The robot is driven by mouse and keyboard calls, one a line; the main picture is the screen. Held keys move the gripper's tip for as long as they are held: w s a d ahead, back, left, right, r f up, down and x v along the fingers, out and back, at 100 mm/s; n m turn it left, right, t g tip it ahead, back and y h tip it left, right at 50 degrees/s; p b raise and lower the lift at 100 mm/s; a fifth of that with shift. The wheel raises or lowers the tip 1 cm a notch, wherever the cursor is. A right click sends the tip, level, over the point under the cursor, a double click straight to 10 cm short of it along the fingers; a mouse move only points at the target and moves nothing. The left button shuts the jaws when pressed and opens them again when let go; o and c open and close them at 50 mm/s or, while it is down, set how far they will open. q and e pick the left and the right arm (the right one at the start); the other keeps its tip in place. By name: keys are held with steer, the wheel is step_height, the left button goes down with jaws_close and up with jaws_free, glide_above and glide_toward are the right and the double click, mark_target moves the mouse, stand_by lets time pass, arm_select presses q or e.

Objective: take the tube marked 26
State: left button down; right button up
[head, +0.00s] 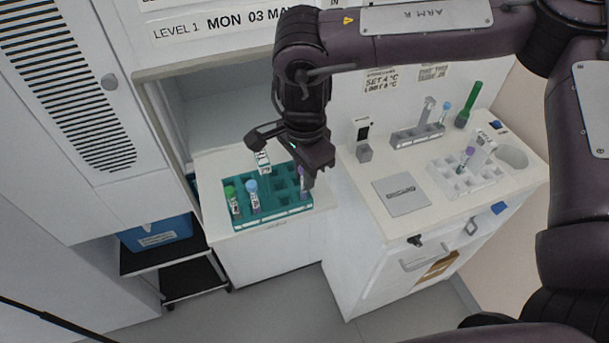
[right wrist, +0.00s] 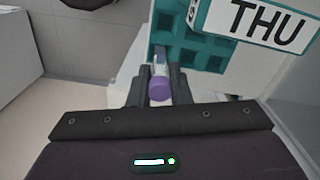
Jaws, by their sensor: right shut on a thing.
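A teal rack (head: 275,212) stands on the white counter. Green-capped (head: 233,200), blue-capped (head: 252,195) and white-capped (head: 263,160) tubes stand in it. A purple-capped tube (head: 302,182) is at the rack's right end; it also shows in the right wrist view (right wrist: 160,90). My right gripper (head: 304,169) is shut on this tube near its cap; its fingers flank it in the right wrist view (right wrist: 157,88). I cannot tell whether its lower end is still in a hole. I cannot read the number 26 on any tube. My left gripper is not in view.
On the right counter are a white rack (head: 465,181) with a purple-capped tube, a grey rack (head: 417,136) with a blue-capped tube, a green tube (head: 468,105) and a grey plate (head: 401,194). A blue bin (head: 157,234) sits at lower left. A THU sign (right wrist: 262,22) is near the rack.

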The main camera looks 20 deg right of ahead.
step_height(320, 180, up, 5)
steer(key=shift+r+b, duration=0.2)
steer(key=shift+b, duration=0.45)
step_height(320, 180, up, 14)
steer(key=p, duration=0.1)
steer(key=shift+p, duration=0.4)
